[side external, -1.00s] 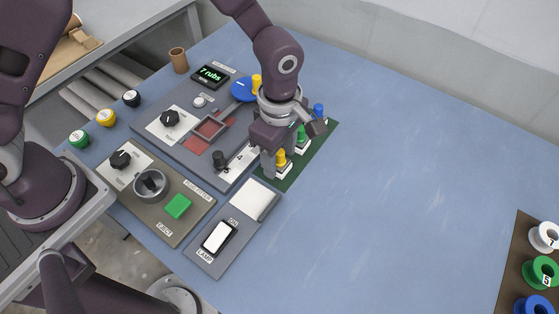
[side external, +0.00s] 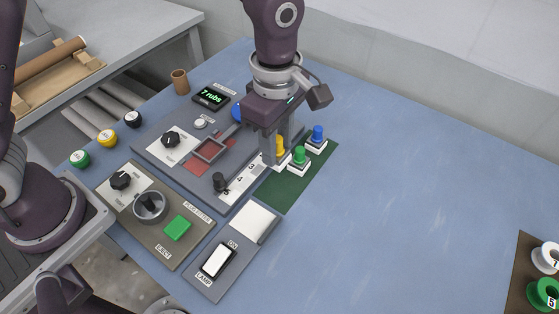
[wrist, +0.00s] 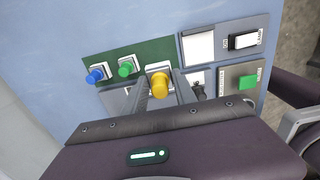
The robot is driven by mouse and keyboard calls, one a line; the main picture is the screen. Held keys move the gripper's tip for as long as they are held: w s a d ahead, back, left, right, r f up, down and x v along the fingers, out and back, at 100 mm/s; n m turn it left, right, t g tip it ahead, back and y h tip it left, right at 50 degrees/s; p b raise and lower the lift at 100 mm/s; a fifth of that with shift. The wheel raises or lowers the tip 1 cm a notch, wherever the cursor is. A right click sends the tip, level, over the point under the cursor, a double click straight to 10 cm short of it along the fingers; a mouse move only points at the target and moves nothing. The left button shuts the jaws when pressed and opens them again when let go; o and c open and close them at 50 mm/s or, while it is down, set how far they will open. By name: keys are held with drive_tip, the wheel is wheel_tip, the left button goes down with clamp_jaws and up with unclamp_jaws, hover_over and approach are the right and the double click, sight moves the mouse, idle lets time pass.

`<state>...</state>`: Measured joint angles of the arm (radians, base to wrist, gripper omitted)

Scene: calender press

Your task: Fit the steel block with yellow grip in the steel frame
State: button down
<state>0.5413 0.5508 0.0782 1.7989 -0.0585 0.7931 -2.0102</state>
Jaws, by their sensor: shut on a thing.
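My gripper (side external: 273,156) is shut on the steel block with yellow grip (side external: 279,146). The fingers stand on either side of the yellow grip, and the block appears lifted, near the edge between the green mat and the grey panel. In the wrist view the yellow grip (wrist: 159,86) sits between the two fingers, with part of the pale block above it. The steel frame (side external: 209,149) is a square outline on the grey panel beside a red patch, to the left of my gripper. The frame cannot be made out in the wrist view.
Blocks with green (side external: 300,155) and blue (side external: 317,133) grips stand on the green mat (side external: 285,190). A black slider knob (side external: 219,181) and a dial (side external: 170,139) rise from the panel. A display (side external: 210,99) reads "7 rubs".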

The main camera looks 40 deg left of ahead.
drive_tip(key=shift+s+a+f, duration=0.35)
drive_tip(key=shift+a+f, duration=0.4)
drive_tip(key=shift+a, duration=2.1)
drive_tip(key=shift+s+a+f, duration=0.35)
drive_tip(key=shift+a+f, duration=0.4)
drive_tip(key=shift+a, duration=2.1)
drive_tip(key=shift+s+a+f, duration=0.35)
drive_tip(key=shift+a+f, duration=0.4)
drive_tip(key=shift+a, duration=2.1)
drive_tip(key=shift+f, duration=0.7)
drive_tip(key=shift+f, duration=0.4)
drive_tip(key=shift+f, duration=0.15)
drive_tip(key=shift+f, duration=0.1)
